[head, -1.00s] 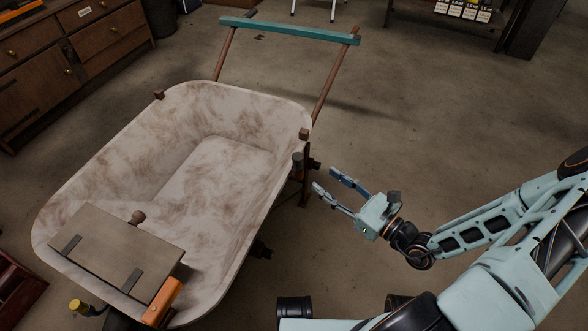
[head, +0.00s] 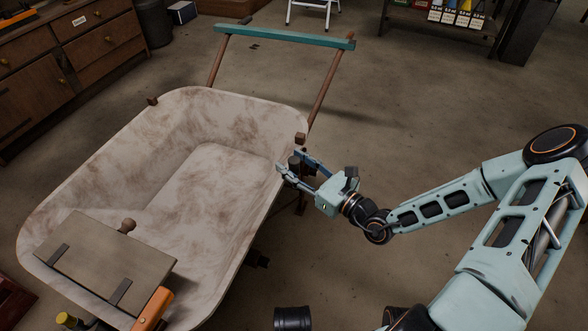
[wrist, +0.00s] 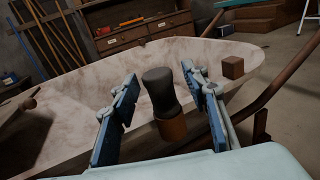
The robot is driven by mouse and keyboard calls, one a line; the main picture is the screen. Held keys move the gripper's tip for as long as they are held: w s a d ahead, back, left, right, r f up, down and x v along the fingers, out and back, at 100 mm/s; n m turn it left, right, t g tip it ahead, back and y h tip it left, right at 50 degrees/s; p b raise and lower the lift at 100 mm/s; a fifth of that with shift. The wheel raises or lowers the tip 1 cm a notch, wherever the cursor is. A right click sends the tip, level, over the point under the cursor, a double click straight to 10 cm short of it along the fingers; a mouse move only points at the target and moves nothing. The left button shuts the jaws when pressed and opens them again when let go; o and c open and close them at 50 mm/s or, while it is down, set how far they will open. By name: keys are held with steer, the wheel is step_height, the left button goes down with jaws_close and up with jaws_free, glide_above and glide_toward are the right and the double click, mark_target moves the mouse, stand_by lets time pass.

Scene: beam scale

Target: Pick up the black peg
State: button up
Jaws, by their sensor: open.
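The black peg (head: 294,164) stands upright at the right rim of the pale, rust-stained tub. In the wrist view the peg (wrist: 160,88) has a dark rounded head above a brown base. My gripper (head: 289,160) is open, with its fingers pointing left toward the tub rim. In the wrist view one blue finger is on each side of the peg, with gaps visible, so the peg stands between the open fingers (wrist: 159,74) and is not gripped. In the head view the fingers partly hide the peg's lower part.
The tub (head: 90,165) has a teal handle bar (head: 285,36) behind it and small brown blocks on its rim, one (head: 301,138) near my gripper. A grey board (head: 100,262) lies across its near end. The floor to the right is mostly clear.

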mark_target(294, 159)
steer(key=c, duration=1.1)
steer(key=shift+r, duration=0.15)
steer(key=shift+c, duration=0.2)
steer(key=shift+r, duration=0.3)
step_height(294, 159, up, 2)
steer(key=shift+r+p, duration=0.1)
steer(key=shift+p, duration=0.65)
steer(key=s+d+r+p, duration=0.4)
steer(key=s+r+p, duration=0.6)
steer(key=s, duration=0.3)
steer(key=shift+s+d+p, duration=0.15)
steer(key=shift+d+p, duration=0.05)
steer(key=shift+p, duration=0.15)
